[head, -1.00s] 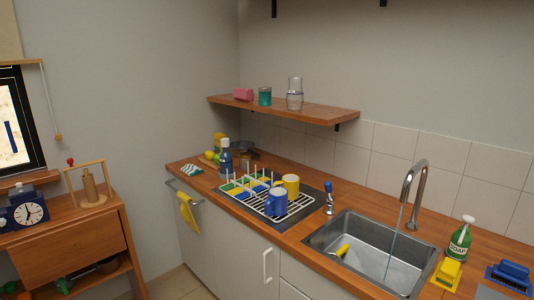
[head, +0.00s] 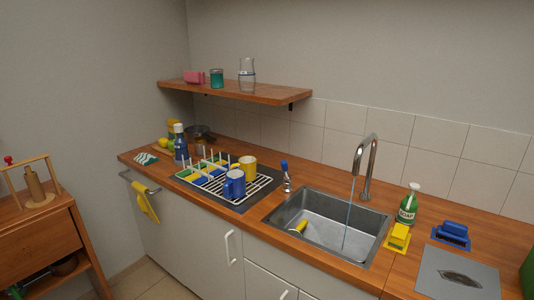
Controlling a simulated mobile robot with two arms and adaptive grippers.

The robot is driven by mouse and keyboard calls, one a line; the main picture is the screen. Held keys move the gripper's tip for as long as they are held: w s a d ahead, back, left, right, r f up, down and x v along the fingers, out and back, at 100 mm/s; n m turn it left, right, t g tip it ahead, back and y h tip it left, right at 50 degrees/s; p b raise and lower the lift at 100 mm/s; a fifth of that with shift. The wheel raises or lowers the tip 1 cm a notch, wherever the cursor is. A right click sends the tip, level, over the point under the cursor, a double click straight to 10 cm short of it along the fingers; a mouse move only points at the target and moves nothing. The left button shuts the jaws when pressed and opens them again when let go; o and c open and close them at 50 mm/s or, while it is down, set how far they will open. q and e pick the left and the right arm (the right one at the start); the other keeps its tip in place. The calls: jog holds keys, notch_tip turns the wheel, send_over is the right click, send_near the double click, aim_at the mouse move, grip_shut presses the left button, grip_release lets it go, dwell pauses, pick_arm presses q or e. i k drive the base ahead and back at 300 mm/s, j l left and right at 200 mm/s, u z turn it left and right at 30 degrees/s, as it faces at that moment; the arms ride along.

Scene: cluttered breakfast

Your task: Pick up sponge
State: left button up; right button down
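No thing in the head view is clearly recognisable as a sponge. A pink block-like thing (head: 194,77) lies at the left end of the wall shelf. A yellow block-like thing (head: 398,236) sits on the counter at the right of the sink. A blue block-like thing (head: 454,232) sits on a dark blue base farther right. A small green and white striped thing (head: 146,158) lies at the counter's left end. Any of these may be the sponge; I cannot tell which. Neither of my grippers is in view.
The sink (head: 318,234) has a running tap (head: 367,160) and a yellow thing inside. A dish rack (head: 256,185) holds mugs and plates. A green soap bottle (head: 408,206) stands behind the yellow block. A shelf (head: 270,94) overhangs the counter. A cabinet (head: 40,250) stands at left.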

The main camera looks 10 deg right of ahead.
aim_at(399, 233)
jog(key=z, duration=1.25)
